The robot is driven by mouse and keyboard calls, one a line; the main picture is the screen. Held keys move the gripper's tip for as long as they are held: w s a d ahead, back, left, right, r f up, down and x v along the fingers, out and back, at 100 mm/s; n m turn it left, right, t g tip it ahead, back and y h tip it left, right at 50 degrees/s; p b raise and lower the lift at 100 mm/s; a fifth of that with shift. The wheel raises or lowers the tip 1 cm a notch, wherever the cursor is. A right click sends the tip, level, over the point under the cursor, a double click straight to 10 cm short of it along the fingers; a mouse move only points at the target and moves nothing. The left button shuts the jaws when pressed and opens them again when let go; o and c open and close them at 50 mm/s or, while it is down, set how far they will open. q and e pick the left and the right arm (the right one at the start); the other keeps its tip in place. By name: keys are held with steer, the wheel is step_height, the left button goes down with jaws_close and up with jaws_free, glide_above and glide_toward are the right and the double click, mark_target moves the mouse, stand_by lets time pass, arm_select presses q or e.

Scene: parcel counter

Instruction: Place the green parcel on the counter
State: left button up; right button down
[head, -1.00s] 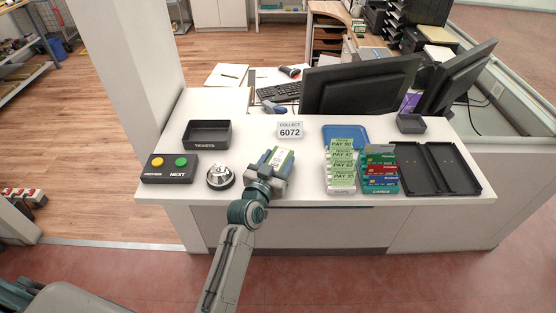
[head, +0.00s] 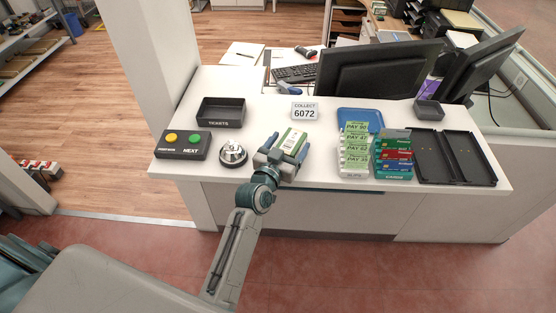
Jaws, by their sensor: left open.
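The green parcel (head: 293,139), a small box with a white label on its top, is on the counter (head: 330,190), to the right of the bell and in front of the COLLECT 6072 sign. My left gripper (head: 286,149) is at the parcel, with its jaws open and a finger on either side of it. The gripper hides the parcel's near end and lower edge, so I cannot see its underside clearly. My right gripper is out of view.
A silver bell (head: 233,154), a button box (head: 182,145) and a tickets tray (head: 221,113) stand to the left. The COLLECT sign (head: 304,111) is behind. Pay slips (head: 355,150), a card rack (head: 393,155) and a blue tray (head: 360,117) lie to the right.

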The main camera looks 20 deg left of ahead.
arm_select(q)
steer(key=s+a+b, duration=0.1)
steer(key=s+b, duration=0.2)
steer(key=s, duration=0.7)
steer(key=shift+s, duration=0.3)
steer(key=shift+a, duration=0.1)
